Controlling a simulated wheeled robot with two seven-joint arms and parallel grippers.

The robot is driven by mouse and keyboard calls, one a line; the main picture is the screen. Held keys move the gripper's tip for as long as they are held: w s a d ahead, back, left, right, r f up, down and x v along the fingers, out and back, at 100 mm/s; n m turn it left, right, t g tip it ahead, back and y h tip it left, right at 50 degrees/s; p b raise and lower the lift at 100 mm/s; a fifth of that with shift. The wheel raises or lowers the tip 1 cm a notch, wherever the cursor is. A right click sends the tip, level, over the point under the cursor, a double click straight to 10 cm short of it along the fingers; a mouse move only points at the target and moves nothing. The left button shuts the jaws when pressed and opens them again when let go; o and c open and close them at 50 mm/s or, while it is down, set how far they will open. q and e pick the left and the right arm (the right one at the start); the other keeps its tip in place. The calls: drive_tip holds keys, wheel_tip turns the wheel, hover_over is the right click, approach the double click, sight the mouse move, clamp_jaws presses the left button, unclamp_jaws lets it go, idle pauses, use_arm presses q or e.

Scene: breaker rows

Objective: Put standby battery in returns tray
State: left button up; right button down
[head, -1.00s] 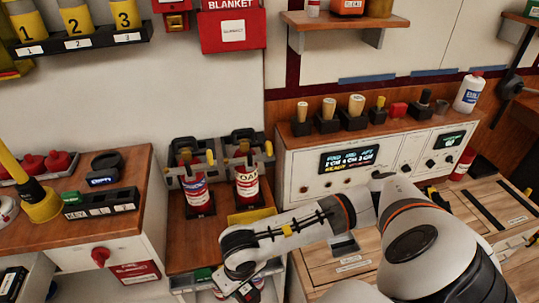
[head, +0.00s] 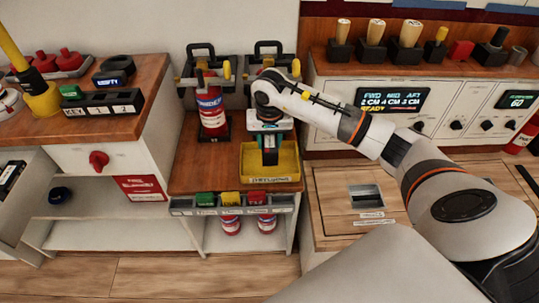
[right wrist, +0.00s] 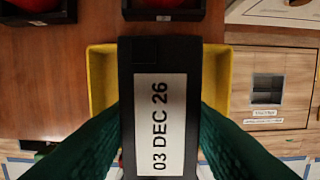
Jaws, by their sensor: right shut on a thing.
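The standby battery, a dark block with a white "03 DEC 26" label, fills the middle of the right wrist view (right wrist: 160,120). My right gripper (right wrist: 161,135) is shut on it, a green finger on each side. In the head view the dark battery (head: 270,152) hangs upright below the right gripper (head: 269,136). The yellow tray (head: 286,171) with a front label is under it; the label is too small to read surely. Tray edges show on both sides of the battery in the wrist view (right wrist: 102,75). Contact with the tray floor cannot be told. My left gripper is out of view.
A red-and-white extinguisher (head: 211,108) stands in a bracket behind and left of the tray. A strip of green, yellow and red blocks (head: 231,201) runs along the front edge. A control panel (head: 390,97) stands to the right.

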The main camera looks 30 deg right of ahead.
sight(270, 144)
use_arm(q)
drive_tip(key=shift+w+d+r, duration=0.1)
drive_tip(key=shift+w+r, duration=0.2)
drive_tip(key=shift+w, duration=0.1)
use_arm(e)
drive_tip(key=shift+f, duration=2.45)
drive_tip(key=shift+f, duration=0.1)
drive_tip(key=c, duration=0.8)
unclamp_jaws()
drive_tip(key=shift+c, duration=0.2)
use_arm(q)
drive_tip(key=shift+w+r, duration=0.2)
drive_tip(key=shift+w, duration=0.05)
use_arm(e)
drive_tip(key=shift+r, duration=0.35)
drive_tip(key=r, duration=0.7)
drive_tip(key=s+r, duration=0.1)
drive_tip(key=r, duration=0.2)
drive_tip(key=shift+s+a+r+p, duration=0.1)
drive_tip(key=shift+a+r+p, duration=0.2)
drive_tip(key=shift+a+r, duration=0.05)
drive_tip(key=shift+r, duration=0.35)
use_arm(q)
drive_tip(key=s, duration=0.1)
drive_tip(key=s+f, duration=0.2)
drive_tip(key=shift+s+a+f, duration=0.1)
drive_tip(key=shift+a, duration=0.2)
